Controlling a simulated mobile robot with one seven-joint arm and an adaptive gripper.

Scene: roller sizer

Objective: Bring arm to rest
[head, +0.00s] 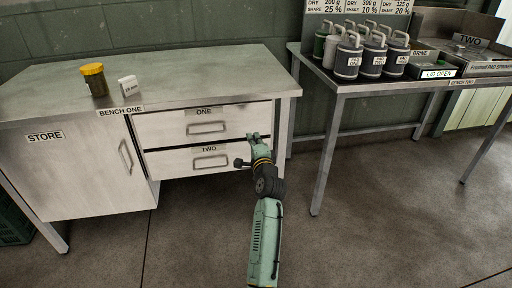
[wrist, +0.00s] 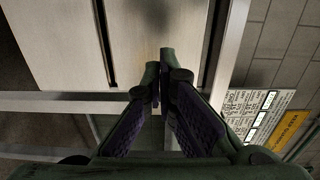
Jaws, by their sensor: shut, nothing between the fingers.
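My green arm reaches up in the head view, and my gripper (head: 253,137) is near the right end of the drawer fronts of bench one (head: 200,73). In the wrist view my gripper (wrist: 158,80) has its fingertips together with nothing between them. Behind it are pale cabinet panels and a metal frame bar; I cannot tell whether it touches them. Drawer one (head: 206,124) and drawer two (head: 209,160) look closed.
A yellow-lidded jar (head: 94,80) and a small white block (head: 129,86) stand on bench one. The floor (head: 395,215) in front of bench two is clear.

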